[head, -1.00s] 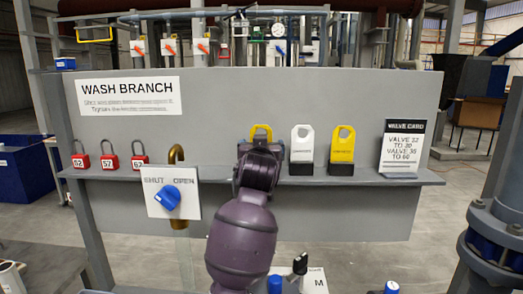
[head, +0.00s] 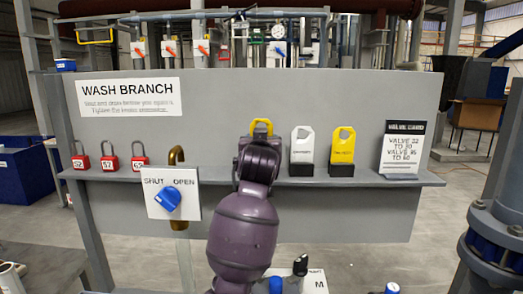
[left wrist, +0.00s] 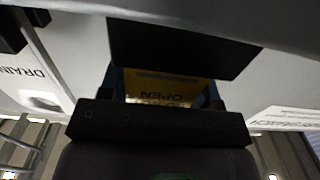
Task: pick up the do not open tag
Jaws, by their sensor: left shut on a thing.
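The yellow do not open tag (left wrist: 165,88) shows in the left wrist view, upside down, with the word OPEN readable on it. In the head view only its top loop (head: 262,126) shows above my arm. My left gripper (head: 260,148) is shut on this tag, in front of the grey panel. The gripper's own wrist and arm hide the tag's lower part in the head view. A black block (left wrist: 185,48) sits beside the tag in the left wrist view. My right gripper is not in view.
A white tag (head: 302,145) and another yellow tag (head: 343,146) stand in black bases on the grey shelf (head: 400,180), just right of the gripper. A valve card (head: 403,148) stands further right. Red padlocks (head: 109,157) and a blue knob (head: 167,198) are on the left.

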